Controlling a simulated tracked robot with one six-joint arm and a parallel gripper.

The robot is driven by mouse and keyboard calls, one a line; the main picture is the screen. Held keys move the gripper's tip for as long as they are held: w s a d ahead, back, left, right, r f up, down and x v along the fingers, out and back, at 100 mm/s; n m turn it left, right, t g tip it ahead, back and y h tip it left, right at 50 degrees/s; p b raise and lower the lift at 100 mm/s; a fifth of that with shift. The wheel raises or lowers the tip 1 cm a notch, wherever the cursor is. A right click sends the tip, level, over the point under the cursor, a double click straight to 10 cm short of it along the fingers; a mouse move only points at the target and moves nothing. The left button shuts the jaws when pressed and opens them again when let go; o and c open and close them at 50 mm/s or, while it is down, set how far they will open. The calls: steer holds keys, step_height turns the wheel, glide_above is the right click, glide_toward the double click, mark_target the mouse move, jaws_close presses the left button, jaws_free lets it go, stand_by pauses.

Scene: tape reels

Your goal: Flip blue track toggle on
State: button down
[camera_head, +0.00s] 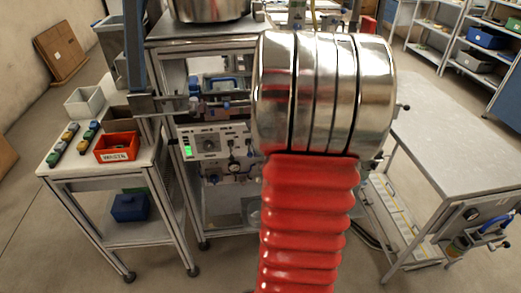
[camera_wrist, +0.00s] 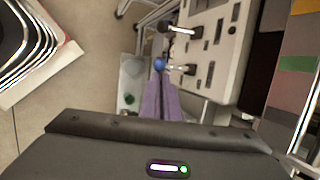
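The blue track toggle shows in the wrist view as a blue ball tip (camera_wrist: 159,64) on a short metal lever standing out from the pale control panel (camera_wrist: 222,50). My gripper (camera_wrist: 164,82) has two purple fingers lying side by side, with no clear gap between them. Its fingertips are just short of the blue tip; whether they touch it I cannot tell. A second toggle with a black tip (camera_wrist: 163,27) sits beside it on the same panel. In the head view the panel (camera_head: 215,145) shows left of my red arm, and my gripper cannot be made out.
An orange-red bin (camera_head: 116,147) and a grey bin (camera_head: 83,102) stand on the left cart. A grey table (camera_head: 450,145) is at the right. In the wrist view a pale tray (camera_wrist: 130,80) holds a small green thing left of the fingers.

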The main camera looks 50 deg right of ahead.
steer(key=shift+w+r, duration=0.1)
steer(key=shift+r, duration=0.55)
steer(key=shift+w+d+r, duration=0.15)
steer(key=shift+r, duration=0.3)
steer(key=shift+r, duration=0.7)
step_height(320, 180, up, 10)
steer(key=s+d, duration=0.1)
steer(key=d, duration=0.1)
steer(key=shift+s+f, duration=0.25)
steer(key=shift+s, duration=0.15)
